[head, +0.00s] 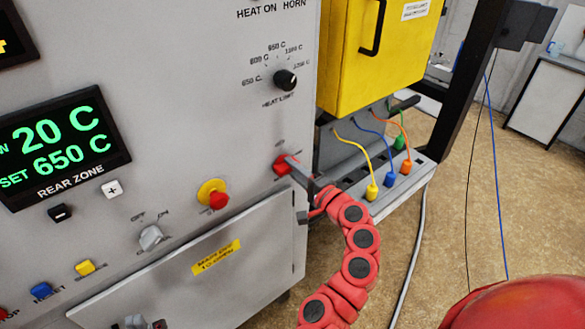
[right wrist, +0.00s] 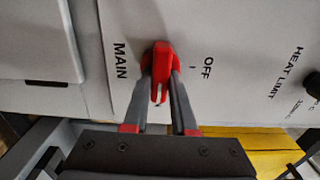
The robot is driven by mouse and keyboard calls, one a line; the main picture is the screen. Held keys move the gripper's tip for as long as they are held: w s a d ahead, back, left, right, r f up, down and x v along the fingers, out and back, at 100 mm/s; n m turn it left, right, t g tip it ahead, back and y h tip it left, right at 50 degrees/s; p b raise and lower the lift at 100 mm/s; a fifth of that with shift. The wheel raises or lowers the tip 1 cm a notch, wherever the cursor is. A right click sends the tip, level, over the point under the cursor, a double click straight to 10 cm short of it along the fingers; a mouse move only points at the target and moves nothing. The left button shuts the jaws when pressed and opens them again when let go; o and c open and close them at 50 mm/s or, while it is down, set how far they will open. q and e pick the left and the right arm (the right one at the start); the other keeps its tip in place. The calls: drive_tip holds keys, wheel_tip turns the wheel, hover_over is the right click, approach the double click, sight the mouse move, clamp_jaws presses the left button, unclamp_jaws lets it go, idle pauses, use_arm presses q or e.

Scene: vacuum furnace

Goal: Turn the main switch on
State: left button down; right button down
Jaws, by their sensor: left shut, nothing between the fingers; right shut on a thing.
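The red main switch (head: 281,164) is on the grey panel near its right edge. In the right wrist view the red switch handle (right wrist: 160,72) sits between the fingers of my right gripper (right wrist: 162,92), which are shut on it. The handle extends down in that view, while the OFF mark (right wrist: 207,68) is to its right and the MAIN label (right wrist: 120,60) to its left. In the head view my right gripper (head: 293,166) reaches the switch from the right. My left gripper (head: 140,322), partly cut off at the bottom edge, is shut and empty.
A red button on a yellow ring (head: 213,194) and a grey selector (head: 151,237) are left of the switch. The heat limit knob (head: 286,80) is above. A yellow box (head: 372,50) and coloured plugs (head: 388,181) stand behind my right arm.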

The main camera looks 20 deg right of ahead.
drive_tip(key=c, duration=0.7)
unclamp_jaws()
drive_tip(key=shift+s, duration=0.1)
drive_tip(key=shift+p+v, duration=0.8)
drive_tip(key=shift+v, duration=7.8)
